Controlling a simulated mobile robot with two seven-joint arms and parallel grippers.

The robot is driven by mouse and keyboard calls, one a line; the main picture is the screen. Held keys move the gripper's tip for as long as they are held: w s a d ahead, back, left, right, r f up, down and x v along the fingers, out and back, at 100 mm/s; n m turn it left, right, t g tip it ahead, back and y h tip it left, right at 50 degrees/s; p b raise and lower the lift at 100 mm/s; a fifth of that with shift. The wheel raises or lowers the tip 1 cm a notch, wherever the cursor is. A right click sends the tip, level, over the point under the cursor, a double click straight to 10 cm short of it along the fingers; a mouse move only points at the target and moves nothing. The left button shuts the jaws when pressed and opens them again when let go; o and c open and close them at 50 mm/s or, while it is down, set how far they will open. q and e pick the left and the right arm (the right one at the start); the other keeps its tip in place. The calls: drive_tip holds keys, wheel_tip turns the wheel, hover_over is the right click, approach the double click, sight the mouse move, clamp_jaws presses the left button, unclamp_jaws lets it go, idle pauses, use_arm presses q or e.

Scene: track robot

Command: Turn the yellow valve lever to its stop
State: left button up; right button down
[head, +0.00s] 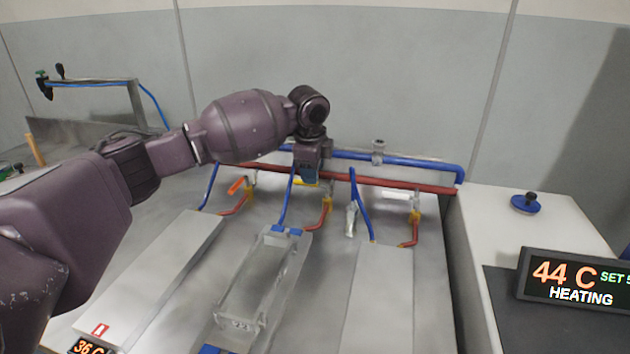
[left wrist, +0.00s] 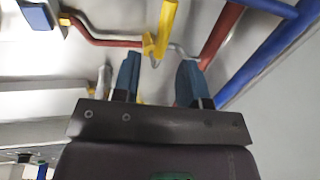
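The yellow valve lever (head: 306,183) shows as a short strip just under my left gripper (head: 309,174) in the head view, on the middle red pipe branch. The gripper hides part of it. In the left wrist view the yellow lever (left wrist: 167,28) runs up and away from its valve on the pipe. My left gripper (left wrist: 158,78) has its two blue fingers spread, with the lever's lower end ahead of the gap between them. I see no finger closed on the lever. My right gripper is in neither view.
Blue (head: 420,165) and red (head: 400,183) pipes run along the wall behind. A clear box (head: 262,285) is on the bench. A display (head: 572,281) reads 44 C, HEATING.

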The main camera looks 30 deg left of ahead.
use_arm(q)
drive_tip(key=shift+w+a+f+b, duration=0.1)
drive_tip(key=shift+w+f+b, duration=0.05)
drive_tip(key=shift+f, duration=0.6)
drive_tip(key=shift+w+f+b, duration=0.15)
drive_tip(key=shift+f, duration=0.55)
clamp_jaws()
